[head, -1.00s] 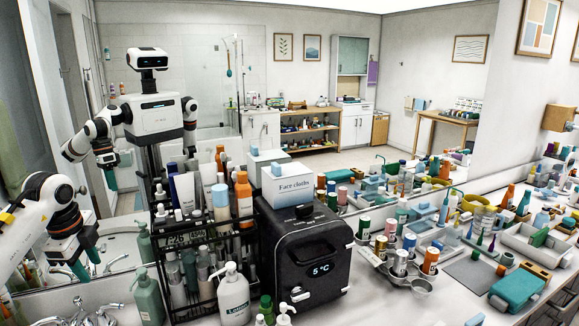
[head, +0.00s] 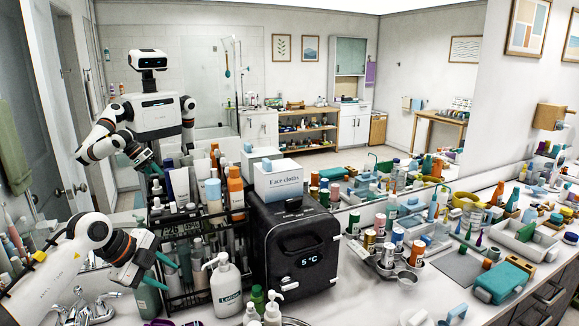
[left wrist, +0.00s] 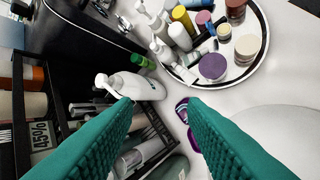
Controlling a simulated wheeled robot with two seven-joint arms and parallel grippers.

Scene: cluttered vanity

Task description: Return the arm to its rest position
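My left arm comes in from the left in the head view, above the sink side of the counter. Its gripper (head: 166,271) has teal fingers that point right, in front of the black wire rack (head: 205,305). In the left wrist view the two teal fingers (left wrist: 158,108) stand apart with nothing between them. Beyond them are a white pump bottle (left wrist: 135,86) and a small purple item (left wrist: 184,108) on the counter. My right gripper is not in view.
The faucet (head: 82,308) is below the arm. A round tray (left wrist: 262,50) holds several jars. The mirror repeats the counter and my body.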

